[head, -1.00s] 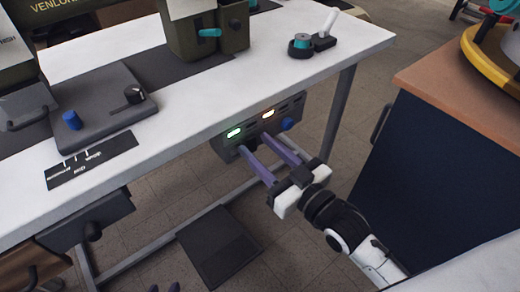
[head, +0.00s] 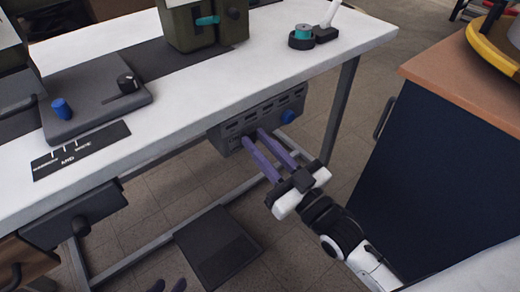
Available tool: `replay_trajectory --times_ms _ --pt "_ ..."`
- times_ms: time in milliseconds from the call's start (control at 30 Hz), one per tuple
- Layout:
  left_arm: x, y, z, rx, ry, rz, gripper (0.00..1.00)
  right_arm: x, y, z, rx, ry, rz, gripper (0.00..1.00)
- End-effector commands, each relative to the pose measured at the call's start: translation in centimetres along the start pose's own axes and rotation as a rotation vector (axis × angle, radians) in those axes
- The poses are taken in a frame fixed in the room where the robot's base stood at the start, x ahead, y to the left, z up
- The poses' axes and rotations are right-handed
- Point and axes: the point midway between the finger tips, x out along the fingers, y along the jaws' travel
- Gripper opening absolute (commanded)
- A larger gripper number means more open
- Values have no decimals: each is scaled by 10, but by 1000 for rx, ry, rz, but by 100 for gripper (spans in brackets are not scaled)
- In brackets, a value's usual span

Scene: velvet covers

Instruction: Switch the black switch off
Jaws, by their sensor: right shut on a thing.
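A grey control box (head: 232,141) hangs under the front edge of the white table, with a row of dark slots and a blue knob (head: 289,116) at its right end. No light shows on the box. My right gripper (head: 254,136) reaches from the lower right, its two purple fingertips at the front of the box, left of the blue knob. It is shut on the black switch, which is mostly hidden between the tips.
The white table (head: 200,110) carries a grey device with a black knob (head: 127,82) and a blue knob (head: 60,108), and a green machine (head: 190,25). A dark blue cabinet (head: 430,170) stands right of my right arm. A dark plate (head: 217,248) lies on the floor.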

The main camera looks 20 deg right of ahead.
Motion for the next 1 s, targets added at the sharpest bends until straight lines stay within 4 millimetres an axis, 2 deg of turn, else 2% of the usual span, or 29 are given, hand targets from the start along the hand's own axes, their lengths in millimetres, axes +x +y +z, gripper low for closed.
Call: replay_trajectory --times_ms 367,400,500,800,867,1000 --pt "3 2 2 7 -19 11 31 0 0 0 1 29 0 0" --pt "3 2 2 7 -19 10 31 0 0 0 1 29 0 25" --pt "3 2 2 7 -19 10 31 0 0 0 1 28 0 39" --pt "3 2 2 6 -18 10 31 -2 0 1 0 26 0 39" --pt "2 2 1 6 -16 9 31 -6 0 1 0 24 0 39" --pt "-1 1 -4 5 -2 3 31 -27 0 1 0 21 -1 39"
